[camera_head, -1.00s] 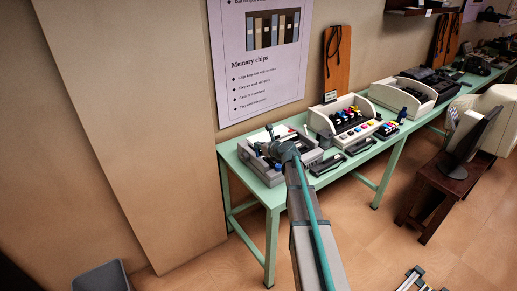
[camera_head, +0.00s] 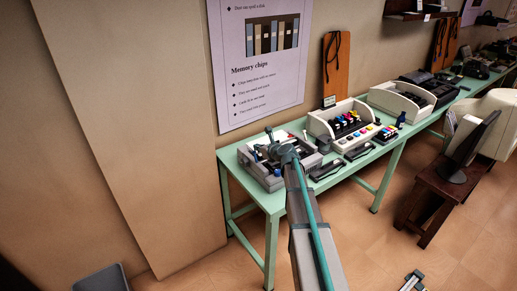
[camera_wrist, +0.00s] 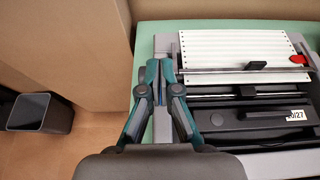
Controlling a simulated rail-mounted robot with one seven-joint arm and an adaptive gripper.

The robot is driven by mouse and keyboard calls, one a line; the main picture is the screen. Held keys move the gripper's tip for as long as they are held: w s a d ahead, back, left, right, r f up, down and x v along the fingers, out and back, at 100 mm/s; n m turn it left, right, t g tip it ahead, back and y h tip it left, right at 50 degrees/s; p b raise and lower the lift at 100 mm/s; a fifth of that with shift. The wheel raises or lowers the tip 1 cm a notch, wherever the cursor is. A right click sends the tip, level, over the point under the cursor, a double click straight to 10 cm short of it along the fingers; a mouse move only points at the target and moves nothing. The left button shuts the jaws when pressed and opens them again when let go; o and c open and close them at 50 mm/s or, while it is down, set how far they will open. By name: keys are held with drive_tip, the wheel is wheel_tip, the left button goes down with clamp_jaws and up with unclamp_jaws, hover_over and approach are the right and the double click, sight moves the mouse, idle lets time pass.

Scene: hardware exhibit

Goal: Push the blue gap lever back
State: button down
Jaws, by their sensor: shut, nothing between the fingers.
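The printer (camera_head: 272,180) is a grey box at the left end of the green table. In the wrist view the printer (camera_wrist: 240,140) shows white paper with holes along its edges, a bar across it and a dark front panel. A small blue piece, perhaps the blue gap lever (camera_wrist: 162,95), shows in the gap behind my fingertips, at the printer's left side. My gripper (camera_wrist: 160,70) is shut and empty, pointing down along that left side. The fingers hide part of the blue piece, and I cannot tell whether they touch it.
A red piece (camera_wrist: 298,59) sits at the paper's right edge. The green table (camera_head: 229,157) also holds a cream printer (camera_head: 322,122) with coloured cartridges to the right. A grey bin (camera_wrist: 40,112) stands on the floor at left. A wall with a poster (camera_head: 262,95) rises behind.

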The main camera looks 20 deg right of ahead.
drive_tip(key=shift+s, duration=0.1)
drive_tip(key=s+d+r+b, duration=0.1)
drive_tip(key=s+r, duration=0.4)
drive_tip(key=r, duration=0.6)
drive_tip(key=shift+s+d+r, duration=0.35)
drive_tip(key=shift+d, duration=0.05)
